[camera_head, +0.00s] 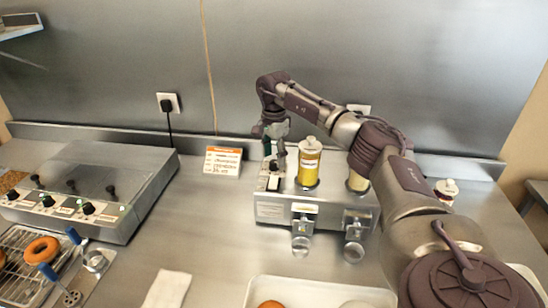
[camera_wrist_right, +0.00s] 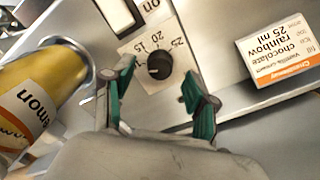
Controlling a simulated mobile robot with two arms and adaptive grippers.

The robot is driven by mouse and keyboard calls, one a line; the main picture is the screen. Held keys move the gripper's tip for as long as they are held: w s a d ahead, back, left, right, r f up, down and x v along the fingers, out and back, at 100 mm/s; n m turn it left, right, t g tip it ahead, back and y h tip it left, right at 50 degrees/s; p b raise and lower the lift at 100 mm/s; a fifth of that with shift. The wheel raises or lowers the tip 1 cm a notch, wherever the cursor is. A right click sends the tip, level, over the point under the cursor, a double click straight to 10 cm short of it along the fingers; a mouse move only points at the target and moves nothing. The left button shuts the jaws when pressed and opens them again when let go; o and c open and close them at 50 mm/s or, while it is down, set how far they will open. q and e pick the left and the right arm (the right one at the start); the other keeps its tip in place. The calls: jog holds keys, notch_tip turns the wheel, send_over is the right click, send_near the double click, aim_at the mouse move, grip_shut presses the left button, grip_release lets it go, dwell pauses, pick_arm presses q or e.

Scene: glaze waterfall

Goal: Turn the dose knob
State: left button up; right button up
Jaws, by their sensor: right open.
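The dose knob (camera_wrist_right: 159,65) is a small black round knob on a pale dial plate with printed marks 15, 20 and 25, on top of the metal dispenser (camera_head: 272,212). My right gripper (camera_wrist_right: 160,84) is open, with its green-lined fingers apart on either side of the knob in the wrist view. I cannot tell whether either finger touches it. In the head view my right gripper (camera_head: 275,152) points down over the dispenser's left part and hides the knob. My left gripper is not in view.
A yellow bottle (camera_head: 309,165), labelled lemon in the wrist view (camera_wrist_right: 38,92), stands close beside my right gripper. An orange-and-white card (camera_head: 222,162) reading 25 ml stands left of the dispenser. A lidded machine (camera_head: 100,182) with several knobs and a doughnut rack are farther left.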

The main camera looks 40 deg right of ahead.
jog(key=shift+f, duration=1.05)
grip_shut()
